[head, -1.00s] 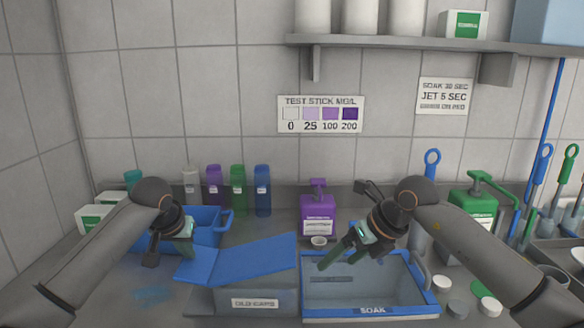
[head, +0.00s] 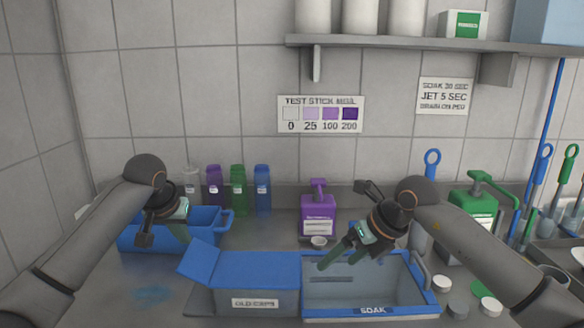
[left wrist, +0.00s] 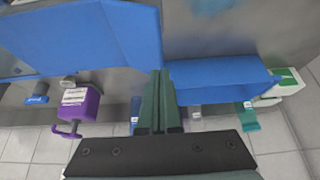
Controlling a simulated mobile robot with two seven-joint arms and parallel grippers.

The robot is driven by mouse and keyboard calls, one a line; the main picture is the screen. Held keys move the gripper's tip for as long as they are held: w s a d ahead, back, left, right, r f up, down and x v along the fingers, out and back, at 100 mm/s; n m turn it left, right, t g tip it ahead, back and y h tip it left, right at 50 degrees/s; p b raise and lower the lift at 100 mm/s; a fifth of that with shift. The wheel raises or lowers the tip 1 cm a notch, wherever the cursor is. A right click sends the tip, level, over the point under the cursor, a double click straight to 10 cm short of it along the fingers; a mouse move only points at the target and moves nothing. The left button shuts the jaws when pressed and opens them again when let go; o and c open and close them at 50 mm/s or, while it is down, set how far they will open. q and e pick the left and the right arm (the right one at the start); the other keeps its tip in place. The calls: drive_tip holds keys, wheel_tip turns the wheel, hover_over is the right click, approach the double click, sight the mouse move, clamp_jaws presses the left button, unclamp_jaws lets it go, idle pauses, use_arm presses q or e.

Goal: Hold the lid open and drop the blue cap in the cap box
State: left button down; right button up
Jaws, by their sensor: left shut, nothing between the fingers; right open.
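The cap box labelled OLD CAPS (head: 256,302) stands front centre. Its blue lid (head: 258,268) lies flat over the top, with a blue flap (head: 200,259) sloping up at the left end. The lid also shows in the left wrist view (left wrist: 80,40). My left gripper (head: 182,235) is shut and empty, over the blue bin behind and left of the box; its closed fingers show in the left wrist view (left wrist: 157,105). My right gripper (head: 342,259) is open and empty above the soak tub. A small blue object (left wrist: 37,99), possibly the blue cap, shows in the left wrist view.
The SOAK tub (head: 437,302) adjoins the cap box on the right. The blue bin (head: 140,240) is behind left. A purple jug (head: 318,218), a small white cup (head: 319,242) and several bottles (head: 237,192) stand along the wall. Loose caps (head: 459,308) lie right of the tub.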

use_arm(q)
drive_tip(key=shift+a+r, duration=0.15)
drive_tip(key=shift+r, duration=1.3)
